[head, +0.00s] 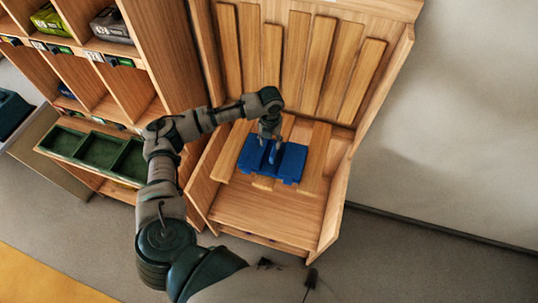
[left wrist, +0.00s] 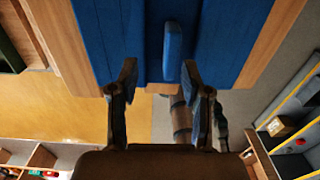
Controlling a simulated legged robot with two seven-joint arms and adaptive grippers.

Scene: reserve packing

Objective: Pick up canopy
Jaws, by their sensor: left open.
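A blue block-like object, seemingly the canopy (head: 291,164), rests on the wooden slats of the bench-like stand. A narrow blue grip stands up from its middle. In the left wrist view its blue panels (left wrist: 235,40) fill the top, with the grip (left wrist: 172,58) between and just beyond the fingertips. My left gripper (head: 269,140) is right above the object in the head view, pointing down at the grip. Its two fingers (left wrist: 160,78) are apart, one on each side of the grip, and I see no clear contact. My right gripper is in neither view.
The wooden stand has a tall slatted back (head: 321,60) and side walls close around the object. A shelf unit (head: 170,50) with cubbies and a green tray (head: 100,152) stands to the left. Grey floor is free at the right and front.

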